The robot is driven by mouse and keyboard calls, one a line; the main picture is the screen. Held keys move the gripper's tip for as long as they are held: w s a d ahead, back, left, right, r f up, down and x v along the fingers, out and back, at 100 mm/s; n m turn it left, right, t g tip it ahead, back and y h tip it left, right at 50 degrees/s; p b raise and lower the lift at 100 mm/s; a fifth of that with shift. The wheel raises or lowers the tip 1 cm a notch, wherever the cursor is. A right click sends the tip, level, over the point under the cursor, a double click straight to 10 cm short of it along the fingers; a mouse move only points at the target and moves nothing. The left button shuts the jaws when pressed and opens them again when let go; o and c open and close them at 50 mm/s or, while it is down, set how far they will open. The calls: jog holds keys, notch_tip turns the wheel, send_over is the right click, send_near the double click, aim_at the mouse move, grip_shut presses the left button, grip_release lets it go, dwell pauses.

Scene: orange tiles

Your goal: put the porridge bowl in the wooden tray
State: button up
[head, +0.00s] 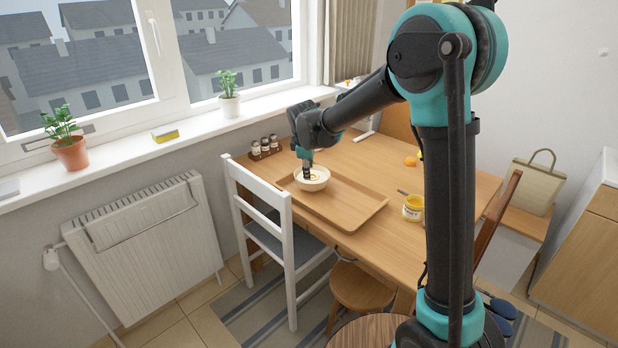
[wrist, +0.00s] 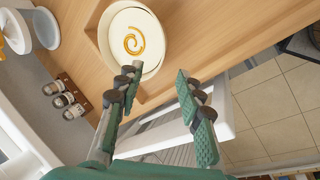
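The porridge bowl (head: 318,184) is cream-white with a golden swirl on top. It sits upright at the left end of the wooden tray (head: 350,208), inside the rim as far as I can see. In the wrist view the bowl (wrist: 150,58) lies near a corner of the tray (wrist: 93,32). My gripper (head: 307,172) is low at the bowl's near side in the head view and hides part of it. In the wrist view my gripper (wrist: 156,72) has its fingers apart with nothing between them. One fingertip overlaps the bowl's rim; I cannot tell whether it touches.
A rack of small jars (head: 264,147) stands at the table's left back edge. A yellow jar (head: 412,208) stands right of the tray, with an orange fruit (head: 410,161) farther back. A white chair (head: 285,240) stands close to the table's left side.

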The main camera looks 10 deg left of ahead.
jog(key=s+d+r+m, duration=0.2)
jog(key=s+d+m, duration=0.4)
jog(key=d, duration=0.6)
jog(key=s+d+f+m, duration=0.3)
jog(key=s+d, duration=0.3)
jog(key=s, duration=0.2)
jog(key=s+d+f+m, duration=0.3)
jog(key=s+d+m, duration=0.2)
jog(key=s, duration=0.3)
jog(key=s+d+f+m, duration=0.3)
jog(key=s+d, duration=0.4)
jog(key=s, duration=0.1)
jog(key=shift+s+d+f+m, duration=0.2)
jog(key=shift+s+f+m, duration=0.1)
jog(key=shift+m, duration=0.1)
jog(key=shift+d, duration=0.1)
